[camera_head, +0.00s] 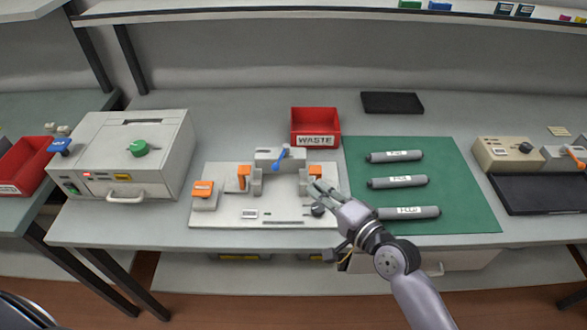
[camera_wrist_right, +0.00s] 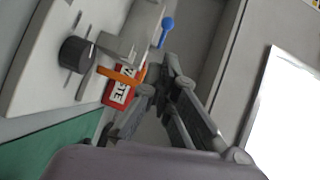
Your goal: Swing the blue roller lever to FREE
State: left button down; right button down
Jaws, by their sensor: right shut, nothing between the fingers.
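The blue roller lever (camera_head: 281,157) stands on a grey block at the back of the white fixture plate (camera_head: 228,215), its knob tipped up and slightly right. In the right wrist view its blue knob (camera_wrist_right: 167,24) shows beyond the fingers. My right gripper (camera_head: 317,187) is shut and empty, above the right part of the plate, to the right of and nearer than the lever and apart from it. Its fingers also show in the right wrist view (camera_wrist_right: 172,68). I cannot read any FREE marking. My left gripper is not in view.
Orange clamps (camera_head: 243,177) and a dark knob (camera_head: 318,210) stand on the plate. A red WASTE bin (camera_head: 315,124) is behind it. A green mat (camera_head: 455,180) with grey cartridges (camera_head: 397,181) lies right, a printer-like box (camera_head: 134,155) left.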

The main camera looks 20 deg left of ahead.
send_near(281, 158)
jog(key=x, duration=0.4)
jog(key=shift+w+a+f, duration=0.15)
jog(key=shift+w+f, duration=0.05)
jog(key=shift+f, duration=0.2)
